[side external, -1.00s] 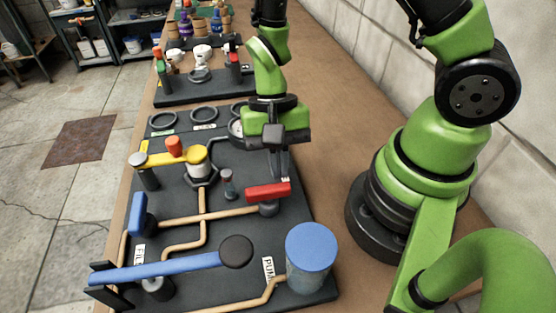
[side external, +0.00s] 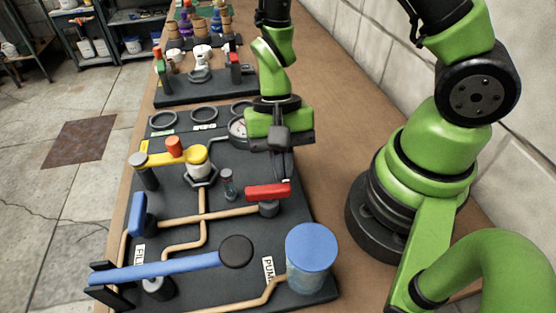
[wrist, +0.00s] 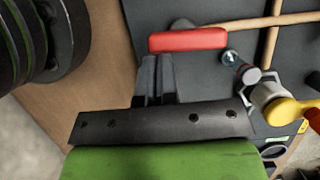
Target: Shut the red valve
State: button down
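The red valve has a red bar handle (side external: 268,191) on a short grey stem (side external: 268,208), at the right edge of the dark board. The handle lies roughly in line with the copper pipe (side external: 230,214) that runs left from the stem. The handle also shows in the wrist view (wrist: 188,40), just beyond my fingertips. My gripper (side external: 284,178) points down at the handle's right end. In the wrist view its two dark fingers (wrist: 155,62) sit close together, with nothing seen between them. Whether the tips touch the handle I cannot tell.
A blue lever with a black knob (side external: 236,252) and a blue-capped cylinder (side external: 311,248) stand in front. A small vial-like part (side external: 228,185) and a yellow-handled valve (side external: 172,158) are to the left.

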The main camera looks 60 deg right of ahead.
aim_at(280, 189)
jog(key=shift+s, duration=0.35)
jog(key=shift+s+a, duration=0.25)
jog(key=shift+s, duration=0.3)
jog(key=shift+s+a, duration=0.7)
jog(key=shift+a, duration=0.05)
jog(key=m, duration=0.1)
jog(key=a+m, duration=0.1)
jog(key=m, duration=0.1)
jog(key=shift+s+t+y, duration=0.15)
jog(key=shift+t+y, duration=0.15)
jog(key=shift+t, duration=0.1)
jog(key=shift+w+a, duration=0.1)
jog(key=shift+w, duration=0.8)
jog(key=shift+w+r, duration=0.1)
